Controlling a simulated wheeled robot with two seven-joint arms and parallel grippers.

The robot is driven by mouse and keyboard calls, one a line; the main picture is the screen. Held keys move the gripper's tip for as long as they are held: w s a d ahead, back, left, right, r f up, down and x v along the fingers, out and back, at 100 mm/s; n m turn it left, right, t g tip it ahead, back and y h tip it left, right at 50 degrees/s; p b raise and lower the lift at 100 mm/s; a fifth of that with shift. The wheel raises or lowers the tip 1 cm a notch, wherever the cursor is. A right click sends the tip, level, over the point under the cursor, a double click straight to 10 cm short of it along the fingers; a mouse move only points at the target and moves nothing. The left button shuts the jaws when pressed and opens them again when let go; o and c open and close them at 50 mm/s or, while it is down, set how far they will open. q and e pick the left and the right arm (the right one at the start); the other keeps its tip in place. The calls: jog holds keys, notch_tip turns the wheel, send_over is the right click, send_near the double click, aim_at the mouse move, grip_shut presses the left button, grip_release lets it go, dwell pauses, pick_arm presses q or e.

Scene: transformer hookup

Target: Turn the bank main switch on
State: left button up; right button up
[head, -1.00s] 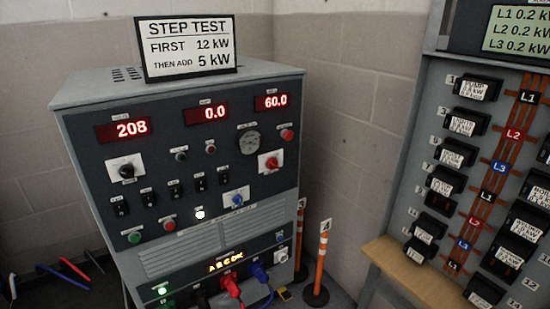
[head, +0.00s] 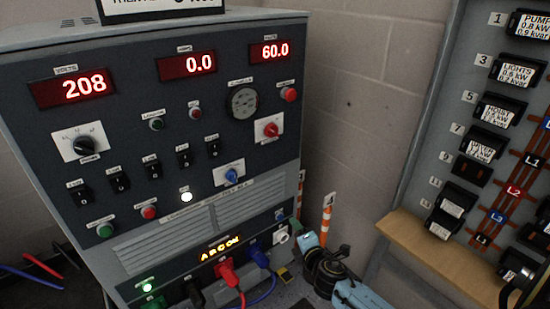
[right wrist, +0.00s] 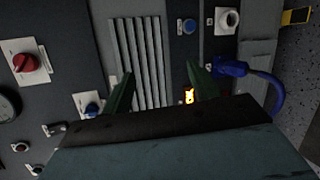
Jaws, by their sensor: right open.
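The load bank cabinet (head: 60,135) carries the switches; its labels are too small to read, so I cannot tell which is the bank main. A red rotary knob (head: 270,130) and a blue rotary knob (head: 232,176) sit on white plates; both show in the right wrist view, red (right wrist: 30,63) and blue (right wrist: 92,108). Several black toggles (head: 152,168) form a row. The volts display (head: 73,88) reads 208, the middle one (head: 187,65) 0.0. My right gripper (right wrist: 163,78) is open and empty, facing the lower vents. My left gripper is out of view.
Red (head: 228,272) and blue (head: 258,255) plugs with cables hang at the cabinet's lower front. An orange-and-white post (head: 327,216) stands right of it. A breaker panel (head: 425,150) with a wooden ledge (head: 440,257) stands at right.

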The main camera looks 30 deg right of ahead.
notch_tip(320, 180, up, 8)
jog(key=w+n+t+b, duration=0.1)
jog(key=w+n+t, duration=0.1)
jog(key=w+t, duration=0.1)
jog(key=n+t+b, duration=0.1)
jog(key=n+t, duration=0.2)
jog(key=n, duration=0.1)
send_near(275, 133)
jog(key=shift+h, duration=0.4)
jog(key=x, duration=0.7)
jog(key=shift+w+b, duration=0.4)
jog(key=shift+w+d+r, duration=0.15)
jog(key=shift+w, duration=0.5)
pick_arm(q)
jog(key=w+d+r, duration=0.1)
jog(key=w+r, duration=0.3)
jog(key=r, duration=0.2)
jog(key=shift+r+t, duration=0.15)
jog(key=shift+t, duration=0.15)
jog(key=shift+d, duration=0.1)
pick_arm(e)
jog(key=c, duration=1)
